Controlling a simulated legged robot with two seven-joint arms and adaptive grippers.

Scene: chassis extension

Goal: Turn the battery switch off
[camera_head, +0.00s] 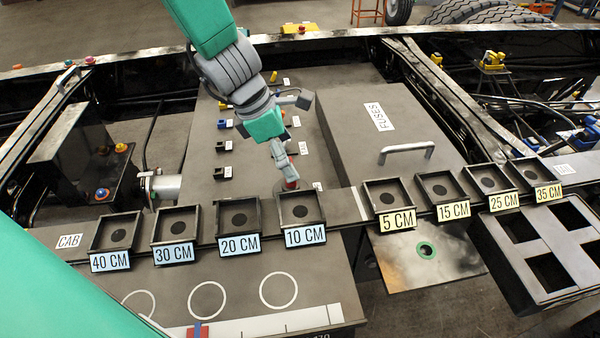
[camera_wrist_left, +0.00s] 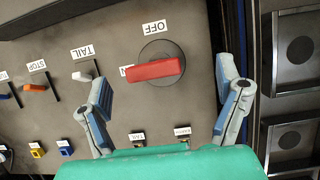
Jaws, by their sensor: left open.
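The battery switch is a red bar handle (camera_wrist_left: 155,69) on a round grey disc, seen in the left wrist view. The handle lies sideways, its left end by a mostly covered label. An "OFF" label (camera_wrist_left: 154,28) sits above the disc. In the head view a bit of the red switch (camera_head: 289,184) shows below my left gripper (camera_head: 284,164). In the left wrist view my left gripper (camera_wrist_left: 166,78) is open, one finger on each side of the handle, with clear gaps. I cannot tell its height above the panel. My right gripper is not in view.
The grey panel (camera_head: 205,165) also carries a "TAIL" toggle (camera_wrist_left: 85,76), an orange "STOP" toggle (camera_wrist_left: 36,87) and small coloured sockets. A raised "FUSES" box (camera_head: 365,120) with a handle stands right of the switch. A row of labelled square trays (camera_head: 300,208) runs along the near side.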

